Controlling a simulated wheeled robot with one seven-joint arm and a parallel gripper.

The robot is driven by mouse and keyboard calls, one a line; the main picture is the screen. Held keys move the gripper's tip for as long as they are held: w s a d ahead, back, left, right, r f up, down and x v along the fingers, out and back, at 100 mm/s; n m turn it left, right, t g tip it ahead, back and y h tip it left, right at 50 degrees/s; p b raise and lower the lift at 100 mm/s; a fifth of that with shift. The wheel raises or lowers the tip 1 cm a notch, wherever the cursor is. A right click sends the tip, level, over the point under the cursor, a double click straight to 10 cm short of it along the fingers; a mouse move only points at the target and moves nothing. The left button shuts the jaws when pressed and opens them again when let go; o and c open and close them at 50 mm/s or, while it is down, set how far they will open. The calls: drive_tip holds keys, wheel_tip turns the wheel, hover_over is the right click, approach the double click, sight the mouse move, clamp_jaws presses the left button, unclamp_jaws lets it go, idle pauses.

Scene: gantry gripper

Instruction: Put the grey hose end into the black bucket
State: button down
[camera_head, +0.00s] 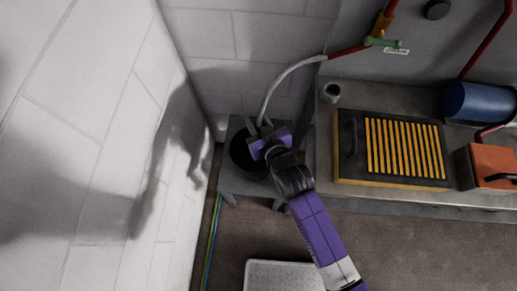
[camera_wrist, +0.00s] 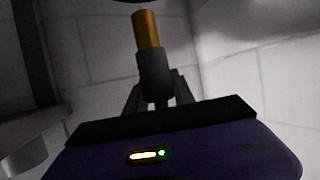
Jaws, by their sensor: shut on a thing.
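The grey hose (camera_head: 284,76) arcs down from a red pipe with a green-handled valve (camera_head: 382,42) to my gripper. My gripper (camera_head: 261,126) is shut on the hose end, over or beside the black bucket (camera_head: 239,154). In the wrist view, the fingers (camera_wrist: 154,97) close around a dark grey collar (camera_wrist: 153,73) with a brass-coloured tip (camera_wrist: 146,30). The bucket stands on a small grey stand (camera_head: 232,184), partly hidden by my gripper and wrist. I cannot tell whether the hose end is inside the rim.
White block walls (camera_head: 110,130) stand close on the left and behind. On the right, a grey bench (camera_head: 325,170) carries a yellow-slatted black panel (camera_head: 400,148), a small grey cup (camera_head: 330,92), a blue cylinder (camera_head: 478,101) and an orange box (camera_head: 492,164). A pale tray (camera_head: 283,277) lies on the floor in front.

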wheel_tip(320, 180, down, 6)
drive_tip(key=b, duration=0.5)
drive_tip(key=c, duration=1)
unclamp_jaws()
drive_tip(key=v, duration=0.7)
drive_tip(key=shift+s+r, duration=0.2)
drive_tip(key=shift+s, duration=0.15)
